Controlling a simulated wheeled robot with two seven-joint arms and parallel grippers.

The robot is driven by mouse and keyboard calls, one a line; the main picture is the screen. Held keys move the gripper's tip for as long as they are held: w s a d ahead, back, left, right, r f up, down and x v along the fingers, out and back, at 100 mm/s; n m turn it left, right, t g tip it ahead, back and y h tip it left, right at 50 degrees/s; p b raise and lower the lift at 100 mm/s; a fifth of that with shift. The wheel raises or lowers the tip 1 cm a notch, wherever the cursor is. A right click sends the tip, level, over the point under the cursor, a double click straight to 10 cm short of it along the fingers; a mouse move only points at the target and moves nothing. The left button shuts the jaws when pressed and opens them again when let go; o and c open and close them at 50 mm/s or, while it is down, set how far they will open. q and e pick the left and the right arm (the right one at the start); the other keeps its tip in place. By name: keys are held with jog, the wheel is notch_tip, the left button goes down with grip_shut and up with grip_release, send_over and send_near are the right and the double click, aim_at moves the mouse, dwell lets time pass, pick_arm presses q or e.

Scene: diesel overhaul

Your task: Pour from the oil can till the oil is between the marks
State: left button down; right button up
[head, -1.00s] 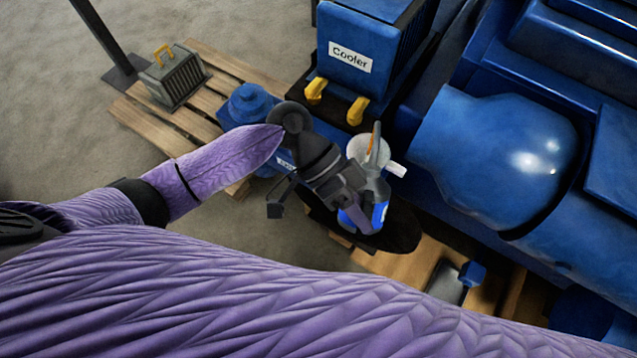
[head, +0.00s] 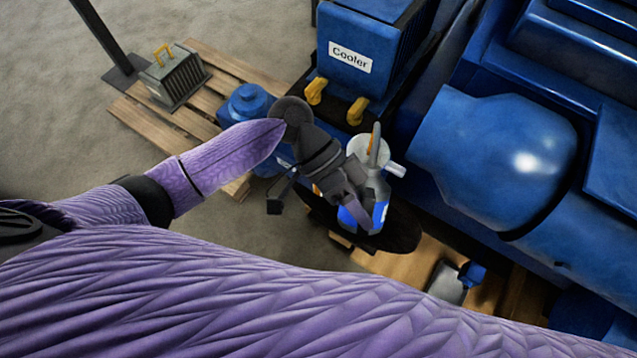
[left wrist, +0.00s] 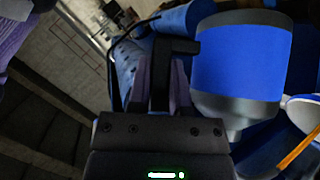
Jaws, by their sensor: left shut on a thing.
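The oil can (head: 380,188), grey with a blue band, is held by my left gripper (head: 358,212) beside the blue engine. Its thin grey spout (head: 375,143) lies over a round pale part (head: 361,149) with a short white stub; whether they touch I cannot tell. In the left wrist view the can (left wrist: 240,65) shows its blue band and grey tapered end beside the dark fingers (left wrist: 165,75) of the left gripper. A thin orange strip (left wrist: 300,151) shows at the lower right there. The oil level and marks cannot be made out. My right gripper is out of view.
The blue engine (head: 495,150) fills the right side. A blue cooler (head: 365,45) with yellow handles stands behind the can. A wooden pallet (head: 195,120) with a grey caged lamp-like box (head: 173,80) lies at left. Open floor (head: 60,110) is at far left.

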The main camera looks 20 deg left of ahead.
aim_at(368, 196)
pick_arm(q)
jog(key=shift+w+r, duration=0.1)
jog(key=shift+r, duration=0.1)
dwell(0.8)
jog(key=shift+r+g, duration=0.1)
jog(key=shift+g, duration=0.3)
jog(key=shift+w+r, duration=0.15)
jog(key=shift+r, duration=0.05)
dwell(0.3)
jog(key=shift+w+r+n+g+h, duration=0.2)
jog(key=shift+r+n+g+h, duration=0.1)
jog(key=shift+n, duration=0.1)
dwell(0.9)
jog(key=shift+w+a+r+n+g+b, duration=0.1)
jog(key=shift+w+r+n+g+b, duration=0.2)
jog(key=shift+w+r+g+b, duration=0.15)
dwell(2.5)
jog(key=shift+f, duration=0.1)
dwell(0.6)
jog(key=shift+w+g+h, duration=0.15)
jog(key=shift+g+h, duration=0.1)
jog(key=shift+h, duration=0.05)
